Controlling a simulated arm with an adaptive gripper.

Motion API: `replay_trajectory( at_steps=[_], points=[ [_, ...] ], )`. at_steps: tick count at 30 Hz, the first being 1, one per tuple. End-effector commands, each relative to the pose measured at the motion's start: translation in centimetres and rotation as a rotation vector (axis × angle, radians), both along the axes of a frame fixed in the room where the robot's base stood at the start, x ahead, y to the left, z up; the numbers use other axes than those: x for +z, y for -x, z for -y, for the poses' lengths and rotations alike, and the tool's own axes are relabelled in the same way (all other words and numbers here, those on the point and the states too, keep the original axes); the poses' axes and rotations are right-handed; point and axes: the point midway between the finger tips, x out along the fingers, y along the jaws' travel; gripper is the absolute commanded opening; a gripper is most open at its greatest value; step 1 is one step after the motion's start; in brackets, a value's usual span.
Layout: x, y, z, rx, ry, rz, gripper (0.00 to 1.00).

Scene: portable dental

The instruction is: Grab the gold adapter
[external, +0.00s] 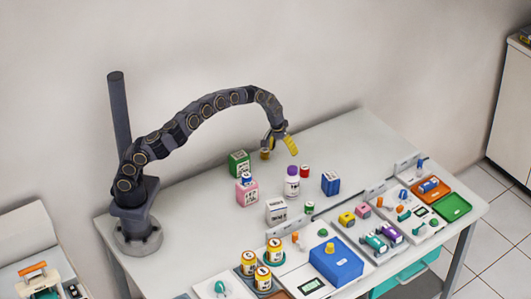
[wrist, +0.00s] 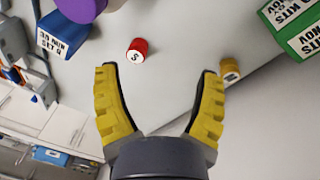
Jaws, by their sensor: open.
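A small gold cylinder, which looks like the gold adapter (external: 265,155), stands on the table near the back edge. In the wrist view the gold adapter (wrist: 230,72) shows at the right, just outside my right finger and partly covered by it. My gripper (external: 279,142) hangs above the back of the table with yellow fingers spread. In the wrist view my gripper (wrist: 158,72) is open with nothing between its fingers. I cannot tell the exact height between the fingers and the adapter.
A red cylinder (wrist: 137,50) stands beyond the finger gap; green boxes (wrist: 293,28) stand near the adapter. A purple-capped bottle (external: 291,182), a blue box (external: 330,183) and a pink box (external: 246,190) stand in front. The back right of the table is clear.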

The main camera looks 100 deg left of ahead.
Motion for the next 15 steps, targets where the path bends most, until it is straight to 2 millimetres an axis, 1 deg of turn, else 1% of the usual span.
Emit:
replay_trajectory(
  at_steps=[1,3,6,9,11,15],
  points=[
    [-1.1,2.0,-2.6,0.060,-0.040,-0.029,0.69],
    [-2.0,4.5,-5.4,0.124,-0.088,-0.058,0.69],
    [-2.4,6.8,-7.9,0.180,-0.142,-0.088,0.69],
    [-2.7,8.0,-9.1,0.205,-0.165,-0.102,0.69],
    [-3.1,8.2,-9.4,0.211,-0.170,-0.104,0.69],
    [-4.6,8.2,-9.8,0.211,-0.170,-0.105,0.69]
  ],
)
